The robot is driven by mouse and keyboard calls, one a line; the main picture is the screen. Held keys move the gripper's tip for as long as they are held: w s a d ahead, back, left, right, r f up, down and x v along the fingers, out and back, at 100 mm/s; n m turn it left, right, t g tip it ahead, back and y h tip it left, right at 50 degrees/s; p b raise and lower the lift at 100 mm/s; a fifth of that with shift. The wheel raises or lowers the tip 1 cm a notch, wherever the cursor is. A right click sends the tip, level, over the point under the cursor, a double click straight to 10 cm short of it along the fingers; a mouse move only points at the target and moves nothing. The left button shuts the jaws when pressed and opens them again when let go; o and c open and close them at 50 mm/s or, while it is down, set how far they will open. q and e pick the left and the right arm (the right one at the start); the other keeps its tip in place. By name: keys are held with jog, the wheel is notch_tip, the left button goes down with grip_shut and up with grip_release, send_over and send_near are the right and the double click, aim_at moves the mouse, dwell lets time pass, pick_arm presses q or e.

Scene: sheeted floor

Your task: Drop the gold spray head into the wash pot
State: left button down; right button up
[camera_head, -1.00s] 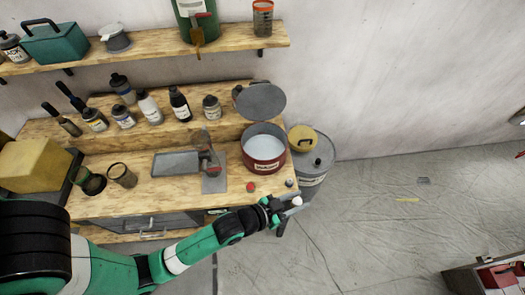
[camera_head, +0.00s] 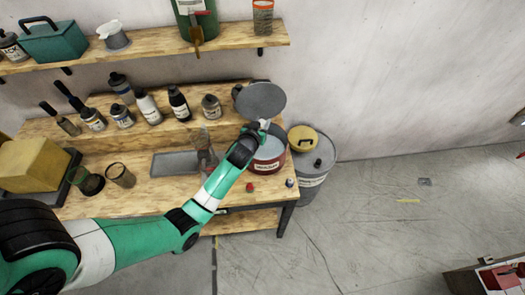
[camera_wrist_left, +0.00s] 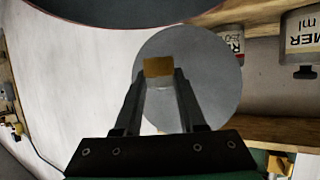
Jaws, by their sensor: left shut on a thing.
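The wash pot (camera_head: 268,167) is a red round pot with a label and a pale inside, at the right end of the bench. A round grey lid (camera_head: 262,100) stands tilted up behind it. My left gripper (camera_head: 264,124) is over the pot's back left rim, in front of the lid, and my forearm hides the pot's left side. In the left wrist view its fingers are shut on the gold spray head (camera_wrist_left: 158,67), with a grey disc (camera_wrist_left: 215,95), likely the lid, behind it. In the head view the spray head is small and pale. My right gripper is not in view.
Several bottles (camera_head: 179,104) and jars line the raised back shelf of the bench. A grey tray (camera_head: 174,163) lies left of my forearm. A red knob-like thing (camera_head: 250,187) and a small dark one (camera_head: 290,183) are near the front edge. A grey drum (camera_head: 314,178) stands right of the bench.

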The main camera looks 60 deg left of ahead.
pick_arm(q)
notch_tip(320, 180, down, 6)
jog(key=b, duration=0.5)
jog(key=shift+c, duration=2)
grip_release()
jog(key=p+v, duration=0.2)
jog(key=v, duration=0.9)
jog(key=shift+s+d+r, duration=0.2)
jog(key=shift+d, duration=0.05)
